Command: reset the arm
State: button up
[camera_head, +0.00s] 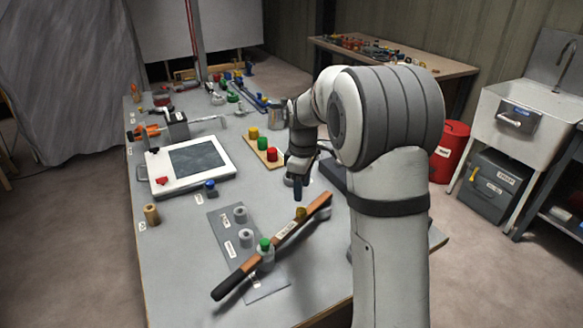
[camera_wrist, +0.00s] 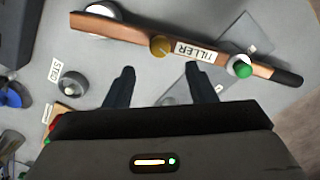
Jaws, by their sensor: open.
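My gripper (camera_wrist: 160,88) shows in the wrist view with two dark fingers apart and nothing between them. In the head view my gripper (camera_head: 298,188) hangs pointing down over the workbench, just behind the tiller's far end. My arm rises at the right of the bench and bends over it. The brown wooden tiller (camera_head: 290,230), labelled TILLER, lies diagonally over a grey plate, with a dark grip at its near end. In the wrist view the tiller (camera_wrist: 135,38) lies beyond the fingertips, apart from them.
The workbench (camera_head: 185,270) holds a grey plate (camera_head: 222,213) with round fittings, a white framed panel (camera_head: 160,178), a wooden board with coloured caps (camera_head: 255,144) and clutter at the back. A sink (camera_head: 510,115), red drum (camera_head: 448,150) and second table (camera_head: 440,65) stand right.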

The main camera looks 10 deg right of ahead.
jog(key=s+r+m+t, duration=0.1)
jog(key=s+m, duration=0.5)
jog(key=s, duration=0.8)
jog(key=s+r+m+t, duration=0.1)
jog(key=s+r+m, duration=0.2)
jog(key=s, duration=1.1)
jog(key=m, duration=0.3)
jog(key=shift+s+r+t, duration=0.3)
jog(key=shift+r, duration=0.1)
